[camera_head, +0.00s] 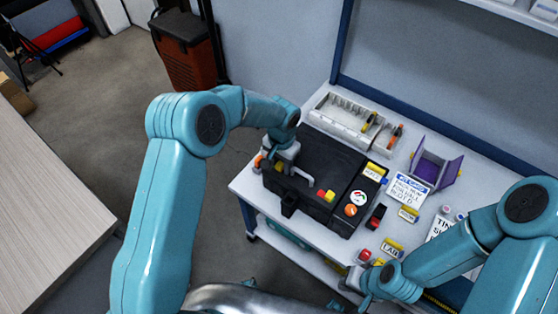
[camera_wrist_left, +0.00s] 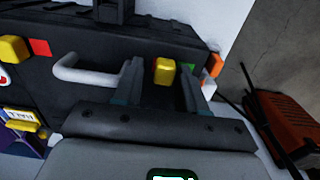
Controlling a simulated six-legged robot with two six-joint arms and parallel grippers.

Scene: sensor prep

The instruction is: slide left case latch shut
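The black case (camera_head: 318,165) lies closed on the white table, with a grey handle (camera_wrist_left: 90,74) on top. The left latch, a yellow block (camera_wrist_left: 164,72), sits between the fingers of my left gripper (camera_wrist_left: 160,80) in the left wrist view; a green patch (camera_wrist_left: 188,68) shows beside it. The fingers are apart, and a gap shows on either side of the latch. In the head view my left gripper (camera_head: 284,162) hides this latch. The other yellow latch (camera_head: 330,196) has a red patch beside it. My right gripper (camera_head: 360,282) is low at the table's front; its fingers are unclear.
A grey parts tray (camera_head: 340,118) stands behind the case, and an open purple box (camera_head: 427,170) is to the right. Labels, small parts and a red button (camera_head: 364,255) lie right of the case. A red bin (camera_head: 188,62) stands on the floor behind the table's left side.

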